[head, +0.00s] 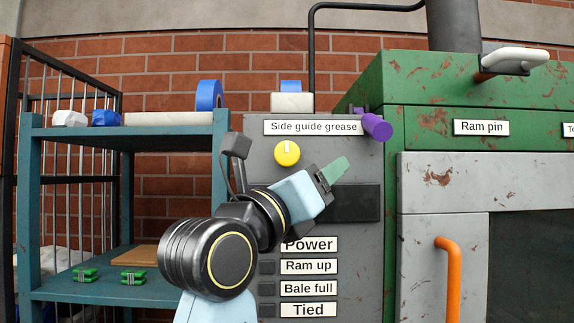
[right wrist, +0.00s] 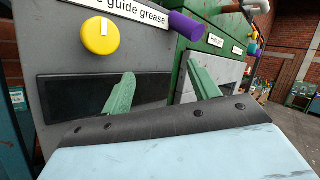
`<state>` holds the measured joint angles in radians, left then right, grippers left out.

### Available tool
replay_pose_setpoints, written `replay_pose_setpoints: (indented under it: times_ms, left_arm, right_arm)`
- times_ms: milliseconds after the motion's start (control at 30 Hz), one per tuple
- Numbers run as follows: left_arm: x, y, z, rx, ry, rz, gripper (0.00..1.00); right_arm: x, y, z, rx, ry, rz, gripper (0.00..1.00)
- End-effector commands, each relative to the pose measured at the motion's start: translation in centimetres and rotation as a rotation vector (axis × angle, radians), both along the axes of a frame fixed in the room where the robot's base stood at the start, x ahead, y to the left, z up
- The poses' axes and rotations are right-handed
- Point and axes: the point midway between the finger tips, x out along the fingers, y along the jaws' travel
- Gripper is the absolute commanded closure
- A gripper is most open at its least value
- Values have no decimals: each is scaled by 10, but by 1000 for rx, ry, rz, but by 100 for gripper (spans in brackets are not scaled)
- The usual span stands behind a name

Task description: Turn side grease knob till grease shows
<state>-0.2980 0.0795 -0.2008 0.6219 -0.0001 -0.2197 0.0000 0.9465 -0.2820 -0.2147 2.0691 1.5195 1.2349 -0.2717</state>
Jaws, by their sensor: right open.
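The yellow round knob (head: 287,152) is on the grey panel under the "Side guide grease" label (head: 313,127). Its white mark points up. It also shows in the right wrist view (right wrist: 101,36). A purple cylinder (head: 376,126) sticks out at the panel's right edge beside the label; it also shows in the right wrist view (right wrist: 186,25). I cannot make out grease. My right gripper (head: 335,170) is right of and below the knob, in front of the dark display; its green fingers stand apart and empty in the right wrist view (right wrist: 163,90). My left gripper is not in view.
The dark display (head: 357,203) and labelled buttons (head: 267,267) are lower on the panel. The green machine (head: 450,80) with an orange handle (head: 447,280) stands to the right. A blue shelf (head: 180,131) with small items stands left.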

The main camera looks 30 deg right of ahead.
Motion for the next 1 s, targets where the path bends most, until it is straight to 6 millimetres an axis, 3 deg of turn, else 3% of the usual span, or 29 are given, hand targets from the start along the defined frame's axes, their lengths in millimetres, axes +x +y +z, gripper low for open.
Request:
replay_pose_setpoints:
  times_ms: [100, 200, 400, 533, 667, 1000]
  left_arm:
    - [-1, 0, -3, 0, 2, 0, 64]
    - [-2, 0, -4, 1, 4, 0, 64]
    - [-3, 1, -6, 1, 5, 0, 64]
    - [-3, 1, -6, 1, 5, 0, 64]
    - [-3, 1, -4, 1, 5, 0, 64]
    - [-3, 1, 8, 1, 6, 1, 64]
  right_arm:
    - [-19, 9, 18, 261, -96, 226, 39]
    - [-29, 29, 29, 398, -115, 419, 39]
    - [-46, 66, 43, 502, -90, 679, 39]
    - [-49, 74, 45, 516, -73, 735, 39]
    - [-37, 68, 45, 519, -67, 739, 39]
    - [23, 31, 45, 522, -67, 735, 39]
